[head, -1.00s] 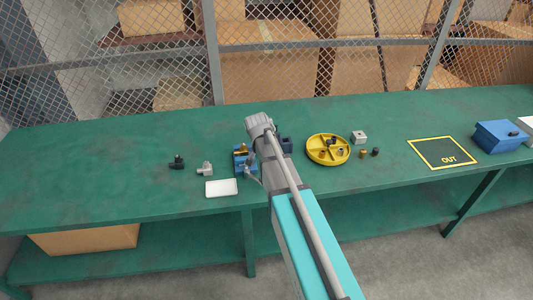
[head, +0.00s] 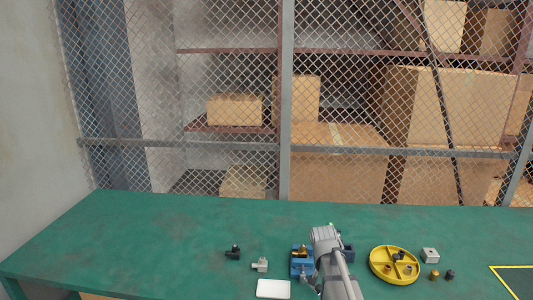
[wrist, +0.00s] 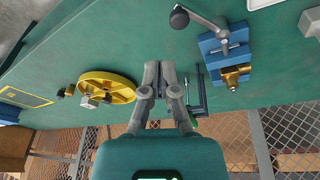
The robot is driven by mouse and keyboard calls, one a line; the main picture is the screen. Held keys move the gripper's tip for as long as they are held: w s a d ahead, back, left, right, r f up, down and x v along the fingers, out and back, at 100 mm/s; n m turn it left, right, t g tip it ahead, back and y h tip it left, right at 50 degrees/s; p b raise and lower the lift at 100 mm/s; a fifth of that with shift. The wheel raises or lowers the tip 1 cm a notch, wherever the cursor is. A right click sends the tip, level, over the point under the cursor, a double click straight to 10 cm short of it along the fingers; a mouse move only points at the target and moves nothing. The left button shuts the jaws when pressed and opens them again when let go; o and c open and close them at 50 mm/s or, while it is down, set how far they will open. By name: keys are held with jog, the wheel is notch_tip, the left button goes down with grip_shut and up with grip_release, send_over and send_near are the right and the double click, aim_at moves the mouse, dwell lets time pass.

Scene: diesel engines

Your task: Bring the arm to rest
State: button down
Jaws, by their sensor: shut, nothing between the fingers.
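My gripper (wrist: 160,80) is shut and empty in the wrist view, with its two grey fingers together above the green bench (wrist: 120,45). In the head view my grey arm (head: 333,262) reaches in from the bottom edge over the bench, and its fingers are hidden there. In the wrist view the fingers lie between a yellow round tray (wrist: 125,84) on the left and a blue vise (wrist: 222,38) on the right. The vise holds a brass fitting (wrist: 236,74). A dark blue bracket-like piece (wrist: 198,98) is close beside the right finger.
The yellow divided tray (head: 375,271) holds small fittings. A metal block (head: 430,255), small fittings, a white slab (head: 273,289) and a black fitting (head: 233,253) stand around. A wire mesh fence (head: 340,110) rises behind the bench. The bench's left part is clear.

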jog(key=s+a+n+g+y, duration=0.1)
jog(key=s+a+n, duration=0.1)
jog(key=s, duration=0.6)
jog(key=s+a+n+g+y+p, duration=0.1)
jog(key=s+a+n, duration=0.1)
jog(key=s+n, duration=0.2)
jog(key=s, duration=0.3)
jog(key=shift+s+r, duration=0.4)
